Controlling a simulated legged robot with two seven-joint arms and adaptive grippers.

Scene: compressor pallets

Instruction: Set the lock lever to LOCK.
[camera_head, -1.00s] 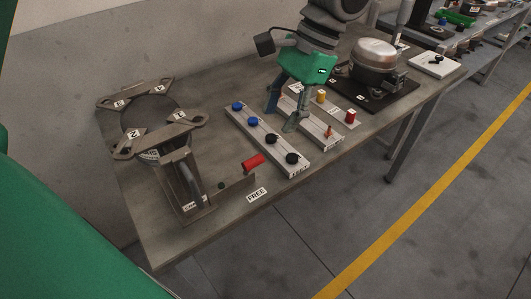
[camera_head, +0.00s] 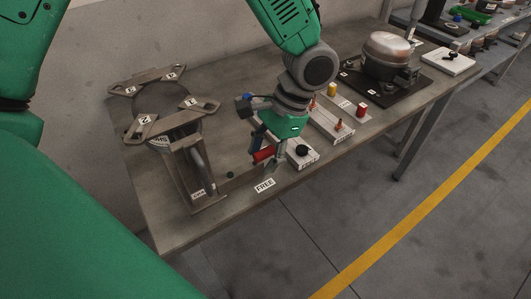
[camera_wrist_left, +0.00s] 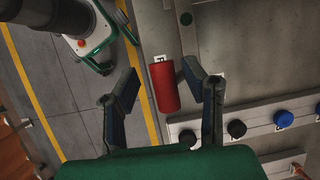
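The lock lever's red handle (camera_head: 263,154) lies low at the front of the table, beside the white FREE label (camera_head: 264,185). Its grey fixture (camera_head: 185,165) stands to the left, with another small label (camera_head: 198,193) at its foot, too small to read surely. My left gripper (camera_head: 268,149) points down at the red handle. In the left wrist view the red handle (camera_wrist_left: 165,87) lies between the two spread fingers of my left gripper (camera_wrist_left: 161,76), with gaps on both sides. The lever's arm is partly hidden. My right gripper is not in view.
A pale strip with black and blue knobs (camera_wrist_left: 283,119) lies close to the left gripper. A second strip (camera_head: 332,125) with small pegs and a compressor (camera_head: 386,58) stand farther right. A green button (camera_head: 230,174) sits near the fixture. The table's front edge is close to the lever.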

